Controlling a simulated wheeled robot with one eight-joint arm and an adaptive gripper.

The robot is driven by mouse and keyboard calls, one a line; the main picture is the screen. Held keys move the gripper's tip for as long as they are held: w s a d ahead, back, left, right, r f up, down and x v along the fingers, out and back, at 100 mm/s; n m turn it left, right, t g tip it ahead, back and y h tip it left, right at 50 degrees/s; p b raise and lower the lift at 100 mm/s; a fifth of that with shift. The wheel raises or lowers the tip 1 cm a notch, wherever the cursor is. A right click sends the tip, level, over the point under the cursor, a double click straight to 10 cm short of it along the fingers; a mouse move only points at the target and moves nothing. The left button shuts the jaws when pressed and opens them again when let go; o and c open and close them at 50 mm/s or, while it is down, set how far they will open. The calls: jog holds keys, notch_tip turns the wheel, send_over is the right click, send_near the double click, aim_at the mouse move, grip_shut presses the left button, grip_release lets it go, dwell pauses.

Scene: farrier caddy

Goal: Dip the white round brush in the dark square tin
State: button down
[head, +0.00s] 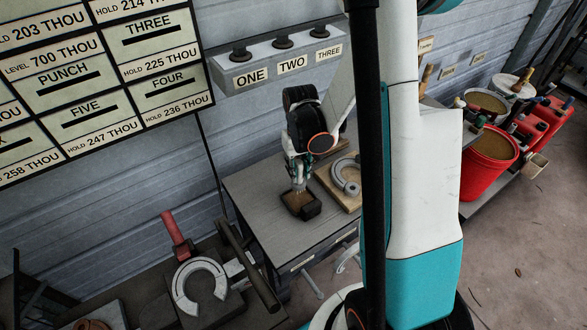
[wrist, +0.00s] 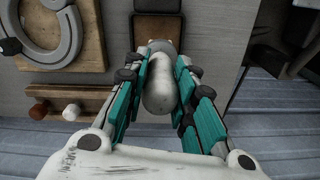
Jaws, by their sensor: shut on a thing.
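The white round brush (wrist: 160,92) is between the teal and black fingers of my gripper (wrist: 160,75), which is shut on it. In the wrist view its pale rounded end faces the camera, and its far end points toward the tin. The dark square tin (wrist: 173,6) with brown contents shows at the top of the wrist view. In the head view the tin (head: 304,214) sits on the grey bench, and my gripper (head: 298,178) is right above it, pointing down. The brush's lower end meets the tin's opening in the picture; I cannot tell how deep it reaches.
A horseshoe (head: 336,178) on a wooden board (head: 325,181) lies right of the tin. In the wrist view a wooden rack (wrist: 97,96) holds a brown and a white knob-like end. An anvil-like block with another horseshoe (head: 178,290) stands at front left.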

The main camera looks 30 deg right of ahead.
aim_at(302, 182)
notch_tip(302, 182, down, 6)
jog(key=b, duration=0.5)
jog(key=shift+r+b, duration=0.1)
jog(key=shift+b, duration=0.3)
jog(key=shift+f+b, duration=0.55)
jog(key=shift+f, duration=0.1)
dwell(0.9)
jog(key=shift+d+r, duration=0.15)
jog(key=shift+d, duration=0.45)
jog(key=shift+a, duration=0.1)
